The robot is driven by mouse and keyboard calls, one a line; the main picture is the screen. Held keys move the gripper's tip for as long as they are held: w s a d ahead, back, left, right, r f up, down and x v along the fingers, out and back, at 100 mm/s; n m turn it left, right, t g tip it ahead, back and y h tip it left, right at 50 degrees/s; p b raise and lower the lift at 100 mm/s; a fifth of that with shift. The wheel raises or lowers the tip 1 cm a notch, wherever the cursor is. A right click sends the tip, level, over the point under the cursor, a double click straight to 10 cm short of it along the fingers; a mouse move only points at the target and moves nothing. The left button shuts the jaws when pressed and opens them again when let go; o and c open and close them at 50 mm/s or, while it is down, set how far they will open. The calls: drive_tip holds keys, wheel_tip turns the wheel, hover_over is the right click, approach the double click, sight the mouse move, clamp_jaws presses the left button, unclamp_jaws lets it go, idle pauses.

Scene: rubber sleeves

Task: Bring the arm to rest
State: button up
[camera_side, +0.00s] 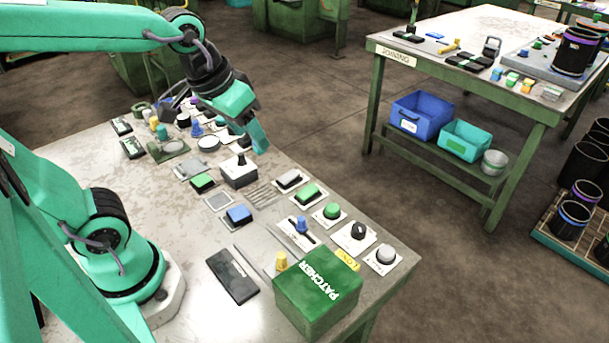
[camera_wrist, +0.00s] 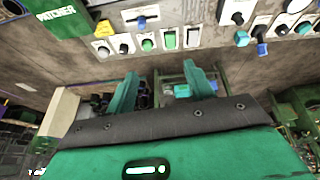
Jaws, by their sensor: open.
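My gripper (camera_side: 252,125) hangs above the far part of the metal worktable (camera_side: 120,195), in the side view. Its jaws are open with nothing between them. In the wrist view my gripper (camera_wrist: 172,80) shows two teal fingers standing apart, with the table's edge and its row of controls beyond them. My arm is raised and reaches over the table from the left.
A green box marked PATCHER (camera_side: 317,292) stands at the table's near right corner. Several buttons, knobs and a joystick box (camera_side: 239,172) cover the table below my gripper. A second bench (camera_side: 480,50) with a blue bin (camera_side: 421,115) stands at the right across open floor.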

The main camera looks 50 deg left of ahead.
drive_tip(key=shift+m+t, duration=0.4)
drive_tip(key=shift+t, duration=0.2)
drive_tip(key=shift+s+a+f, duration=0.1)
drive_tip(key=shift+s+a, duration=0.25)
drive_tip(key=shift+s, duration=0.45)
drive_tip(key=shift+s+a+r, duration=0.1)
drive_tip(key=shift+s+a, duration=0.2)
drive_tip(key=shift+s, duration=0.55)
drive_tip(key=shift+s+a+f, duration=0.1)
drive_tip(key=shift+s+a, duration=0.25)
drive_tip(key=shift+s, duration=0.45)
